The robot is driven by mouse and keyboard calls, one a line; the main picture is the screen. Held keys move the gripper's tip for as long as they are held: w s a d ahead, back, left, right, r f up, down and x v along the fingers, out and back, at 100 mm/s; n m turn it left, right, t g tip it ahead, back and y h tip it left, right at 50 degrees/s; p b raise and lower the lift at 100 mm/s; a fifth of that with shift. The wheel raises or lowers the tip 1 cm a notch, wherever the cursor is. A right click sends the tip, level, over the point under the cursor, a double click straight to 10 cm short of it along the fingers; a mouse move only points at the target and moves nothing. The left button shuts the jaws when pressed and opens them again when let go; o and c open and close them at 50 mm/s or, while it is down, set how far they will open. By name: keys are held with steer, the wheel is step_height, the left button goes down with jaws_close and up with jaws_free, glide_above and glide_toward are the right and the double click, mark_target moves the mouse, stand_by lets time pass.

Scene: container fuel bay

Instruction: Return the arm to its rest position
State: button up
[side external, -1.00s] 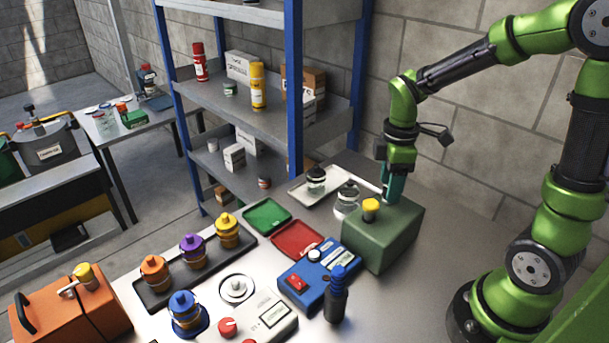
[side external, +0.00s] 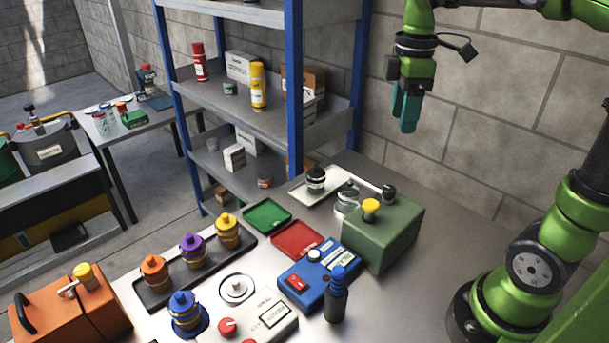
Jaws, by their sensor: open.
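My gripper (side external: 404,112) hangs in the air in front of the block wall, fingers pointing down, teal and empty. It is well above the green box (side external: 385,238) on the table and touches nothing. My green and black arm reaches in from the upper right and partly leaves the top of the picture. The green box has a yellow cap (side external: 370,207) and a dark knob (side external: 389,192) on or behind its top; I cannot tell which.
The table holds a blue device (side external: 318,276), a dark bottle (side external: 337,298), a black tray (side external: 165,283) with orange, purple and yellow canisters, a blue canister (side external: 184,311), and green and red trays. A blue-posted shelf (side external: 294,100) stands left of my gripper. Air around my gripper is clear.

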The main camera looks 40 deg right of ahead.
steer(key=s+a+f+m+t+y, duration=0.1)
steer(key=s+a+f+m+t, duration=0.1)
steer(key=a+m, duration=0.3)
steer(key=s+a+f+m+t+y, duration=0.1)
steer(key=s+a+m+t, duration=0.3)
steer(key=m, duration=0.4)
steer(key=shift+s+a+f+t, duration=0.2)
steer(key=shift+a+f+t, duration=0.2)
steer(key=shift+t, duration=0.2)
